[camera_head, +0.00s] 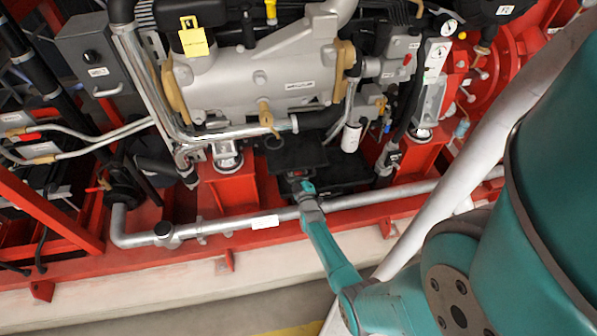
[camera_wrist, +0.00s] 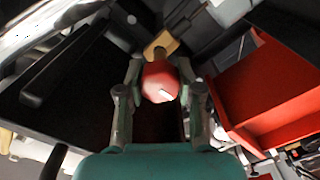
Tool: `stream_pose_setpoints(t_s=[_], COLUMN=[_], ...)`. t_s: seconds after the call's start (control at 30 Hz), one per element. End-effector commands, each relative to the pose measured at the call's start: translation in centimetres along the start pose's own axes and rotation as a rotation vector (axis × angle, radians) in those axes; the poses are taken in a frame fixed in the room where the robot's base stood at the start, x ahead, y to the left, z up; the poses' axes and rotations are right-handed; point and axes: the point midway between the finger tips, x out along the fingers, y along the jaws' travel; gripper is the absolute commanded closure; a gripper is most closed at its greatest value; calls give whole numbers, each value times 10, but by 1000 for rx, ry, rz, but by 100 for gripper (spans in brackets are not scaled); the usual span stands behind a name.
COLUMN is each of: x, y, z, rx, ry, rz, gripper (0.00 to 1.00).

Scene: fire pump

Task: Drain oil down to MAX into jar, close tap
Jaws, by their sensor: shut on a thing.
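My gripper (camera_wrist: 160,78) is shut on a red tap knob (camera_wrist: 160,84), with one finger on each side of it. A brass fitting (camera_wrist: 161,44) shows just beyond the knob. In the head view my gripper (camera_head: 300,184) reaches into the dark space under the grey engine block (camera_head: 255,85), above the silver pipe. I cannot tell from these views whether the tap is open or shut. I cannot make out the jar, any oil flow or the MAX mark.
A silver pipe (camera_head: 245,224) runs along the red base frame (camera_head: 262,239), under my arm. Red mounting blocks (camera_head: 228,191) flank the dark space. In the wrist view a red bracket (camera_wrist: 262,95) stands close to the right. Pale floor (camera_head: 270,305) lies in front.

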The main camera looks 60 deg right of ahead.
Motion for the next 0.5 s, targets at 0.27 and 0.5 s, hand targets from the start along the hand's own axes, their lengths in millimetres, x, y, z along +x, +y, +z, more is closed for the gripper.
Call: stream_pose_setpoints(t_s=[0.27, 0.5], x=[0, 0], y=[0, 0], z=[0, 0], rx=[-1, 0], ry=[0, 0], rz=[-1, -1], gripper=[57, 39])
